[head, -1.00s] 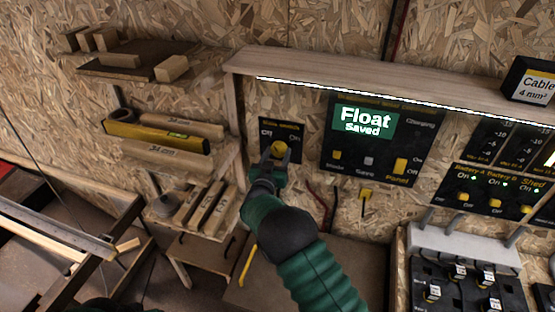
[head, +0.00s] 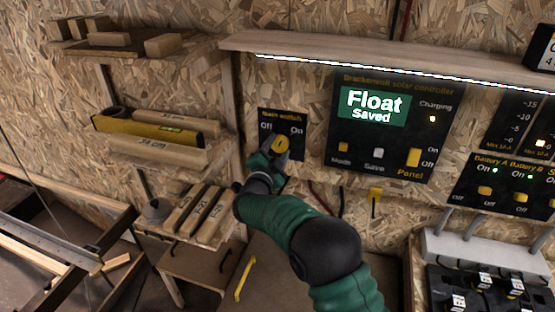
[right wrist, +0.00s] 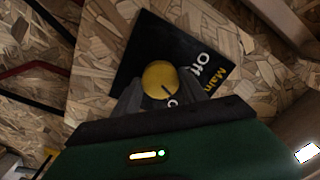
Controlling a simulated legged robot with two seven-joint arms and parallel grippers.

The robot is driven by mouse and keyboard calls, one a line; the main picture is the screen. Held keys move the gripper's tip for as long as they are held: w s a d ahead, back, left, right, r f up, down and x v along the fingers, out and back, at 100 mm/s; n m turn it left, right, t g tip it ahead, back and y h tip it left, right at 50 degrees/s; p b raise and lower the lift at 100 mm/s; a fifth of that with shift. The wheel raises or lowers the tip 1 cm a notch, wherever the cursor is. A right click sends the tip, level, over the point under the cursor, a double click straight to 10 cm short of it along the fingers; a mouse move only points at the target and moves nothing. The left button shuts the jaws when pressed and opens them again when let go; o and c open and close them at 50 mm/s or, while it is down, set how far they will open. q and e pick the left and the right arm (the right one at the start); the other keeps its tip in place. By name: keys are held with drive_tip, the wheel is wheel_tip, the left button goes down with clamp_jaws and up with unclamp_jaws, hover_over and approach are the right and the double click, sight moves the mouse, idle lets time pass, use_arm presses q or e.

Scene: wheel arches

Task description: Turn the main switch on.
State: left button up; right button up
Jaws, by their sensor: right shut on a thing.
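The main switch is a yellow knob (head: 281,146) on a black plate (head: 297,123) with Off at left and On at right, fixed to the chipboard wall. My right gripper (head: 273,153) is shut on the knob, one finger on each side. In the right wrist view the knob (right wrist: 158,75) sits between the two grey fingers (right wrist: 163,92). A short dark mark on it points to the lower right, towards a partly hidden letter beside the fingers; Off is readable on the plate (right wrist: 160,42). My left gripper is not in view.
A solar controller panel (head: 340,163) reading Float, Saved is right of the switch. A lit wooden shelf (head: 350,57) runs above. Shelves with a yellow level (head: 150,128) and wood pieces stand left. A battery panel (head: 510,200) is at far right.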

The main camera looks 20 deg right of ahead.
drive_tip(key=m+b, duration=0.3)
drive_tip(key=shift+a+f, duration=0.1)
drive_tip(key=shift+f, duration=0.3)
drive_tip(key=shift+r+m+b, duration=0.15)
drive_tip(key=shift+m+b, duration=0.6)
drive_tip(key=shift+m, duration=0.15)
drive_tip(key=o, duration=1.4)
drive_tip(key=shift+r, duration=0.1)
drive_tip(key=shift+c, duration=0.2)
drive_tip(key=v, duration=1.6)
drive_tip(key=shift+s+a, duration=0.25)
drive_tip(key=shift+a, duration=0.15)
drive_tip(key=shift+w, duration=0.1)
